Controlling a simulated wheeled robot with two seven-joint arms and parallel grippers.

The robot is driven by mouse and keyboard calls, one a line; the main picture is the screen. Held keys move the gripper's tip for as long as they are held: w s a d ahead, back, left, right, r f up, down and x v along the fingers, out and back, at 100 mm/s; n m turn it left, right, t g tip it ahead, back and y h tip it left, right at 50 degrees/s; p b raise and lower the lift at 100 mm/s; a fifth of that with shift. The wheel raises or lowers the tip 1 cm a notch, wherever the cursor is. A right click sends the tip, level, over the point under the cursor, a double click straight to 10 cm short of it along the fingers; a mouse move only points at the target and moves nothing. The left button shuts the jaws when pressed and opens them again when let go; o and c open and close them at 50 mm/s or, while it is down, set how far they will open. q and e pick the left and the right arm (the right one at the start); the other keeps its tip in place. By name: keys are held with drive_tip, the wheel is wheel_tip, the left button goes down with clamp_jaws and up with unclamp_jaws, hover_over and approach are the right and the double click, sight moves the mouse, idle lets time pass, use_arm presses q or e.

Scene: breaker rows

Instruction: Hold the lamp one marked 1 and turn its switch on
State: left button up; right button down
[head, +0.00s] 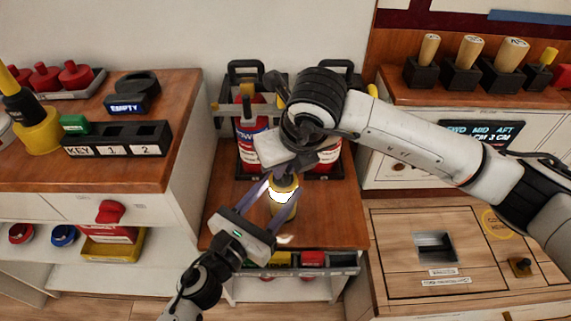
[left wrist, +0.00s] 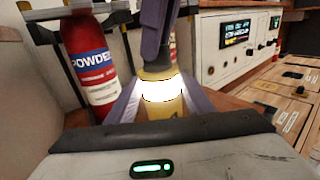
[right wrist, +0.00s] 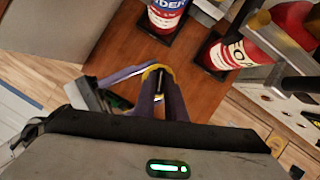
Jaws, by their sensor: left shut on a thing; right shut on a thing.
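The lamp (head: 284,197) is a small yellow cylinder with a white band that glows brightly; it stands upright above the wooden top. It also shows in the left wrist view (left wrist: 162,92), and its yellow rim and dark top show in the right wrist view (right wrist: 157,72). No number on it is legible. My left gripper (head: 274,199) is shut on the lamp's body from the front. My right gripper (head: 286,176) comes from above and is shut on the lamp's top; its fingers hide most of the switch.
Red extinguishers (head: 252,135) in a rack stand behind the lamp. A low rail of small coloured items (head: 312,260) runs along the front. The left counter carries a black key block (head: 117,139); the right one carries wooden-handled levers (head: 468,52). My right arm crosses the upper right.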

drive_tip(key=m+h, duration=0.1)
drive_tip(key=m, duration=0.3)
drive_tip(key=shift+a+m+t+h, duration=0.15)
drive_tip(key=shift+m+t+h, duration=0.15)
drive_tip(key=shift+m+h, duration=0.1)
use_arm(q)
drive_tip(key=shift+a, duration=0.1)
use_arm(e)
drive_tip(key=c, duration=1.8)
unclamp_jaws()
drive_tip(key=shift+r, duration=0.1)
drive_tip(key=v, duration=1.2)
